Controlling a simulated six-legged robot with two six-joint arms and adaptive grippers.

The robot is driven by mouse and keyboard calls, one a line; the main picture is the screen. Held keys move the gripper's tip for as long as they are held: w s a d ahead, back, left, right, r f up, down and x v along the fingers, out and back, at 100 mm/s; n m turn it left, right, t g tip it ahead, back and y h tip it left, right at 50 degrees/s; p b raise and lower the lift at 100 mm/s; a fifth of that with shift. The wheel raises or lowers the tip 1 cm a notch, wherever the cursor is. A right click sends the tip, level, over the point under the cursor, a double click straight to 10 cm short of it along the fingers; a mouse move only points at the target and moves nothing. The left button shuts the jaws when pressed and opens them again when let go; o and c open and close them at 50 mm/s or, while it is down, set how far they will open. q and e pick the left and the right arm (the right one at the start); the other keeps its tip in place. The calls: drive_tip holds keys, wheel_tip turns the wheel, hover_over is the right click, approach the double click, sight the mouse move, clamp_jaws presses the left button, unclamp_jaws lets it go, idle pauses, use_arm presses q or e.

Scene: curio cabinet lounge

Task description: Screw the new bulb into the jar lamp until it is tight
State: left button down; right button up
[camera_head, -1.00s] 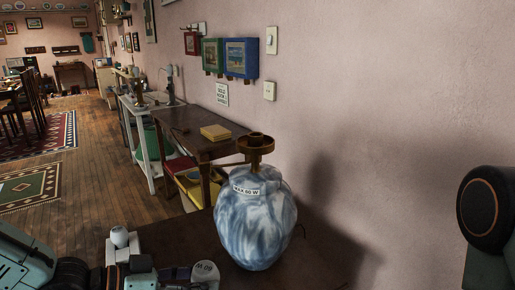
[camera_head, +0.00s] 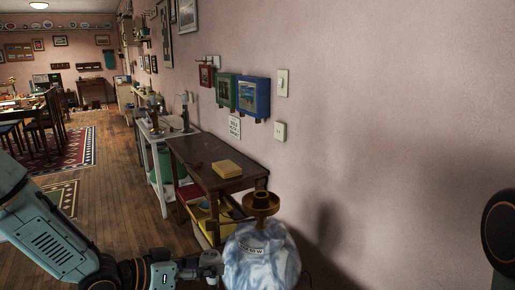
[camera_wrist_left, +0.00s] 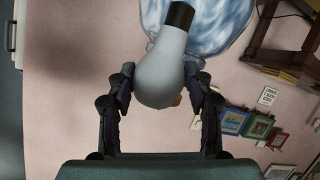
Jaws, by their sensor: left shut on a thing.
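The jar lamp (camera_head: 262,262) is a blue-and-white marbled jar with a brass socket (camera_head: 261,203) on top and a wattage label on its front. It stands at the bottom of the head view, its lower part cut off. My left gripper (camera_head: 196,270) is shut on a pale grey bulb (camera_head: 210,259), left of the jar and below the socket's height. In the left wrist view the bulb (camera_wrist_left: 161,72) sits between both fingers of the left gripper (camera_wrist_left: 160,88), its dark base pointing away from the palm. The jar (camera_wrist_left: 215,22) shows behind it. My right gripper is out of view.
Framed pictures (camera_head: 252,97) and switches (camera_head: 282,83) hang above. The wall closes off the right side; open floor lies left.

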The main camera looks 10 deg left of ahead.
use_arm(q)
drive_tip(key=w+d+r+n+y+p, duration=0.1)
drive_tip(key=w+d+r+p, duration=0.3)
drive_tip(key=w+r+p, duration=0.4)
drive_tip(key=w+d+r+n+t+y+p, duration=0.1)
drive_tip(key=w+d+r+p, duration=0.3)
drive_tip(key=w+r+p, duration=0.4)
wheel_tip(320, 180, up, 8)
drive_tip(key=p, duration=0.3)
drive_tip(key=shift+w+f+t+p, duration=0.15)
drive_tip(key=shift+w+t+p, duration=0.15)
drive_tip(key=shift+w, duration=0.05)
drive_tip(key=shift+d+f, duration=0.1)
wheel_tip(320, 180, down, 5)
drive_tip(key=b, duration=0.3)
idle(0.6)
drive_tip(key=shift+f+b, duration=0.75)
drive_tip(key=shift+f, duration=0.35)
